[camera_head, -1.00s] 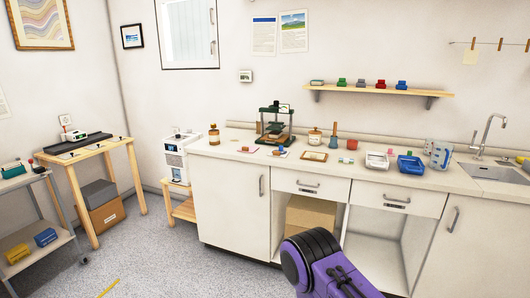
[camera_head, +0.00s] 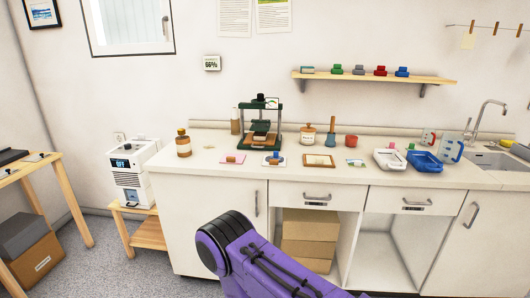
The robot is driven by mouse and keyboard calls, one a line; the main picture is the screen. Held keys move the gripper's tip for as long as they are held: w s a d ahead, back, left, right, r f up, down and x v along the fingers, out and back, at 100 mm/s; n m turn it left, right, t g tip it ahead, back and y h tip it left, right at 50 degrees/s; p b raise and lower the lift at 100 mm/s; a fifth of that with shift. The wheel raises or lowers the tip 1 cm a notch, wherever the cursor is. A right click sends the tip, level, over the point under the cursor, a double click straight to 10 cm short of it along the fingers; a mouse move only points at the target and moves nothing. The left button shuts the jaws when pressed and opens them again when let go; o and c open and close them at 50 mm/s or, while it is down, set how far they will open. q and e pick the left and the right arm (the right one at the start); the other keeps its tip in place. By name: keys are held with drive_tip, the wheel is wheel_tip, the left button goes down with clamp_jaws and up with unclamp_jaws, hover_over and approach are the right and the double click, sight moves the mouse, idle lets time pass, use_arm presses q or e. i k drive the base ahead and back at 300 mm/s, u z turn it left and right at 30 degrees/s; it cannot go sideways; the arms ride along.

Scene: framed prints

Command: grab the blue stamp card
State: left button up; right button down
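A pale card with blue on it and a small stamp block on top (camera_head: 274,160) lies on the counter in front of the green press. A pink card with a block (camera_head: 232,160) lies to its left. Another small card with blue and green on it (camera_head: 356,163) lies further right, beyond a wood-framed piece (camera_head: 319,160). The cards are too small to tell surely which is the blue stamp card. A purple link of my arm shows at the bottom centre, in front of the cabinets. Neither of my grippers is in view.
The white counter (camera_head: 215,179) carries a green press (camera_head: 260,125), brown bottles (camera_head: 183,143), a red cup (camera_head: 351,141), a white tray (camera_head: 390,160) and a blue tray (camera_head: 424,162). A shelf (camera_head: 375,78) with several coloured stamps hangs above. A wooden table (camera_head: 70,185) stands left.

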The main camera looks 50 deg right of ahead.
sight(276, 157)
drive_tip(key=z, duration=0.35)
drive_tip(key=i, duration=0.85)
drive_tip(key=z, duration=0.6)
